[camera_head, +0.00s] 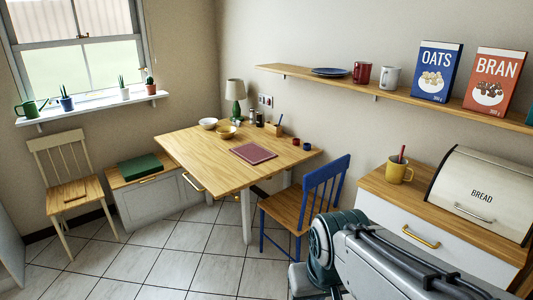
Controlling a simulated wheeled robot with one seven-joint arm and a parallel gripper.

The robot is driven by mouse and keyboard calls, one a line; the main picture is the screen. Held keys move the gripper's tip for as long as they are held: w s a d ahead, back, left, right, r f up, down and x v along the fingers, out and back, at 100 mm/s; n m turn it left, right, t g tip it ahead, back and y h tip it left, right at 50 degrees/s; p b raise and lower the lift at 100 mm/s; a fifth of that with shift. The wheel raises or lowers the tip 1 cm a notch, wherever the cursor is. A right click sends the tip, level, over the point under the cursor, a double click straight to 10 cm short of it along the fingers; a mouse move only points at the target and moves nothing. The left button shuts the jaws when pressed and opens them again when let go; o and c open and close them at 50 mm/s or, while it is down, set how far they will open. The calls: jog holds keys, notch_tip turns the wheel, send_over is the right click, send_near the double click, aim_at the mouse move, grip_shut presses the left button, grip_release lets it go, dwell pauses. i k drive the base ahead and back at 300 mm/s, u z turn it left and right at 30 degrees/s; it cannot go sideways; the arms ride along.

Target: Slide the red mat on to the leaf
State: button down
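A dark red mat (253,153) lies flat on the wooden table (205,155), near the middle of its top. The table top appears as one light wood surface. A seam marking off a leaf cannot be made out at this size. A pale bar handle (193,182) shows at the table's left front edge. My arm shows at the bottom right, but my gripper is not in view, so its state and its place relative to the mat are hidden.
Bowls (227,132), a green lamp (235,95) and small jars stand along the table's back. Two small cups (307,146) sit near its right corner. A blue chair (307,205) stands close at the right front. Tiled floor (170,255) is clear in front.

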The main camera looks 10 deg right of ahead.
aim_at(252, 152)
jog(key=u, duration=0.75)
jog(key=i, duration=2.05)
jog(key=z, duration=0.95)
jog(key=i, duration=0.7)
jog(key=z, duration=0.6)
